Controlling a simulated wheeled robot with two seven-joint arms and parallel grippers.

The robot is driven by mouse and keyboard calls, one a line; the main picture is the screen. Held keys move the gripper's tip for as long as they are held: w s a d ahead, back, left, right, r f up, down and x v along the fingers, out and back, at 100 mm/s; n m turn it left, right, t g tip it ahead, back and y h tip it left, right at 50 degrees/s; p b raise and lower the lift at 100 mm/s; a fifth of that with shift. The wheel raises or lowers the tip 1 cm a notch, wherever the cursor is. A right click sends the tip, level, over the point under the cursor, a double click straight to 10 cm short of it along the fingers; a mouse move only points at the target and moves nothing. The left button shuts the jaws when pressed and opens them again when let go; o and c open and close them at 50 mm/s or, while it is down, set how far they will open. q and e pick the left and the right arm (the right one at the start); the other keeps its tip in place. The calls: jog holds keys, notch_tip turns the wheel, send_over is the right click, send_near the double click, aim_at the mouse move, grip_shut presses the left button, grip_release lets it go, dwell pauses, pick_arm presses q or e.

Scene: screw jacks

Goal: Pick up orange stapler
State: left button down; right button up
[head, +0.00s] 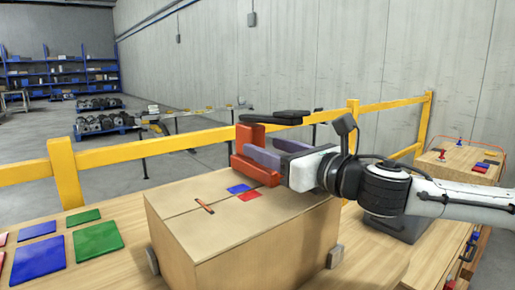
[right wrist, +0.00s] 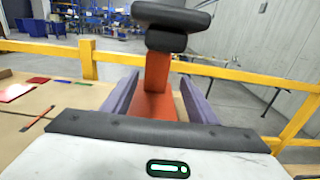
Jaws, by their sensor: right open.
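The orange stapler (head: 248,139) has an orange-red body with a black part on top and is at the back of the wooden box. My right gripper (head: 274,150) reaches in from the right, its purple fingers spread around the stapler's body. In the right wrist view the orange body (right wrist: 156,100) stands between the two fingers of the right gripper (right wrist: 158,95), with the black part above. The fingers are open; whether either touches it is unclear. My left gripper is not in view.
The wooden box (head: 240,240) stands on a table and carries a blue square (head: 238,188), a red square (head: 250,196) and a thin orange-brown stick (head: 204,207). Green and blue tiles (head: 97,238) lie at left. A yellow rail (head: 120,155) runs behind.

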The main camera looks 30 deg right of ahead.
aim_at(259, 143)
jog(key=shift+w+a+r+p, duration=0.1)
jog(key=shift+w+r+p, duration=0.1)
jog(key=shift+r+p, duration=0.2)
jog(key=shift+w+a+f+p, duration=0.15)
jog(key=shift+w+a+p, duration=0.2)
jog(key=shift+p, duration=0.5)
jog(key=shift+w+d, duration=0.15)
jog(key=shift+w, duration=0.3)
jog(key=shift+w+f, duration=0.25)
jog(key=shift+w, duration=0.35)
grip_shut()
jog(key=shift+r, duration=0.25)
